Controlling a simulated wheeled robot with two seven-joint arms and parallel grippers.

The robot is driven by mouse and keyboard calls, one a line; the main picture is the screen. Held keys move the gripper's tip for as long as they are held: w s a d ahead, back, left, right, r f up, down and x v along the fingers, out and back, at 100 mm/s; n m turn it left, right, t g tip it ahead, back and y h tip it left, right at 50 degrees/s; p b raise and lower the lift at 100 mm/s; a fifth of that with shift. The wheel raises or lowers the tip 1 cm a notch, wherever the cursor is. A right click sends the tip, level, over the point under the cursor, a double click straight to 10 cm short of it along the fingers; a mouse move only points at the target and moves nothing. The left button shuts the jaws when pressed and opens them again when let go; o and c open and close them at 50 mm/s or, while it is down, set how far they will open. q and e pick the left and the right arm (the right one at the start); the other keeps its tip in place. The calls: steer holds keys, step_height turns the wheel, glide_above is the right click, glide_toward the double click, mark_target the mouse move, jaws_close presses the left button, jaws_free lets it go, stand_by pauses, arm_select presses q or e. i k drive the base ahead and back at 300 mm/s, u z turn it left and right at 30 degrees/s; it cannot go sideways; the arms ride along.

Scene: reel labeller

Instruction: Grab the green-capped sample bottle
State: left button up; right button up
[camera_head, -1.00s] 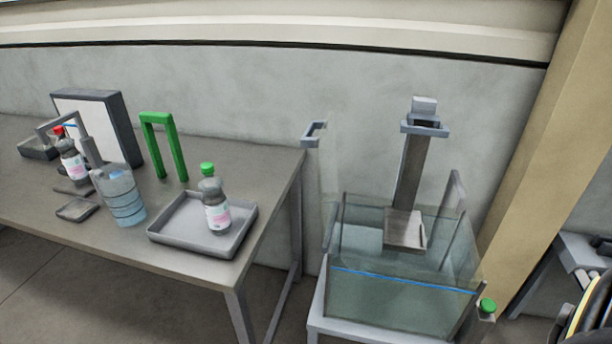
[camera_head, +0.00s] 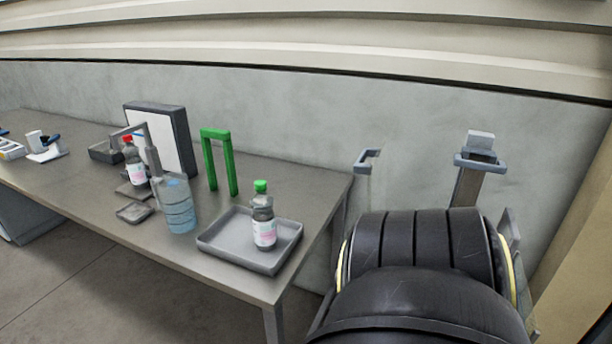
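The green-capped sample bottle (camera_head: 263,222) stands upright in a shallow grey tray (camera_head: 214,246) near the right end of the table. It has a dark body, a white and pink label and a green cap. Nothing touches it except the tray. A large black padded arm part of mine fills the lower right of the view, to the right of the table.
A green arch (camera_head: 221,162) stands behind the tray. Left of the tray are a clear blue-tinted container (camera_head: 178,205), a red-capped bottle (camera_head: 135,166) and a dark-framed panel (camera_head: 180,140).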

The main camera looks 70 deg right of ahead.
mark_target(263, 217)
steer(key=u, duration=0.2)
steer(key=i, duration=1.25)
steer(key=z, duration=2.9)
steer(key=i, duration=0.25)
steer(key=u, duration=0.1)
